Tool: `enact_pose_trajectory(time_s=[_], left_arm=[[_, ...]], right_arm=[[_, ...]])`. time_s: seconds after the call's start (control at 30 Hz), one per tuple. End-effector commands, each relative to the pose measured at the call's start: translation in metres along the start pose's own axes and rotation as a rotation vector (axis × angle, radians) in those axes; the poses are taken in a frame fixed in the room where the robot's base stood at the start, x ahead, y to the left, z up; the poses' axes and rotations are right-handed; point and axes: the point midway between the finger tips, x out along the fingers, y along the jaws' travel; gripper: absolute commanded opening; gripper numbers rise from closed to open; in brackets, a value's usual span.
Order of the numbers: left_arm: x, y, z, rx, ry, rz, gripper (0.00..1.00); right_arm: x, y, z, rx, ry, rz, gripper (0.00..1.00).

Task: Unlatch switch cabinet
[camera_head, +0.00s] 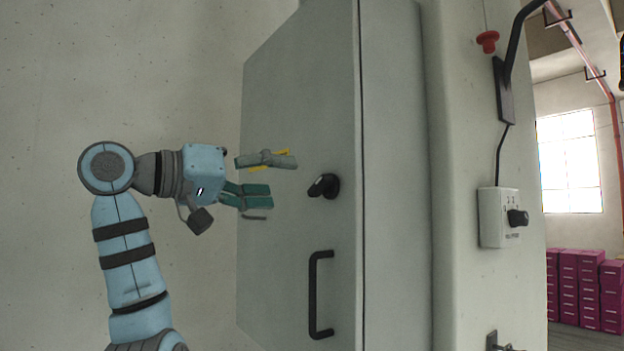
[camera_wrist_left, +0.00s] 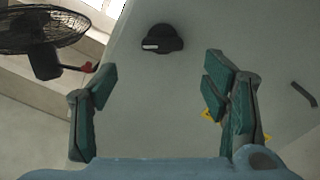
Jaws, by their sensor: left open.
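The switch cabinet (camera_head: 300,120) is a grey metal box with its door facing me, seen at an angle in the head view. A black rotary latch knob (camera_head: 325,186) sits on the door, above a black bar handle (camera_head: 314,295). My left gripper (camera_head: 284,180) is open and empty, its fingers pointing at the knob from the left and a short way off it. In the left wrist view the knob (camera_wrist_left: 162,40) lies ahead of and between the open fingers (camera_wrist_left: 160,88), apart from them, with a white mark on its left side. My right gripper is not in view.
To the right, a wall panel carries a red button (camera_head: 487,41) and a small switch box (camera_head: 498,218) with a black knob. Pink boxes (camera_head: 585,290) are stacked at the far right. A black fan (camera_wrist_left: 42,38) shows in the left wrist view.

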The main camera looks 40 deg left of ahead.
Motion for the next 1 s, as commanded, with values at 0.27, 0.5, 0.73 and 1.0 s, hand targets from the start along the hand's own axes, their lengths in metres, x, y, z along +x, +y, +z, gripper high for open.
enact_pose_trajectory(time_s=[0.27, 0.5, 0.73, 1.0], left_arm=[[0.066, 0.002, -0.002, 0.000, -0.004, 0.003, 0.68], [0.077, 0.001, 0.000, 0.000, -0.002, 0.003, 0.68], [0.077, 0.001, 0.001, 0.000, -0.003, 0.003, 0.48], [0.077, 0.001, 0.001, 0.001, -0.003, 0.003, 0.20]], right_arm=[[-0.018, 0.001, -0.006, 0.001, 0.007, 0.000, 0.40], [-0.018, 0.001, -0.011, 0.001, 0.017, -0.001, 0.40], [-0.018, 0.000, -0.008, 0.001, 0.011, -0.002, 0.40], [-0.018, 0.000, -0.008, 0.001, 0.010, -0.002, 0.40]])
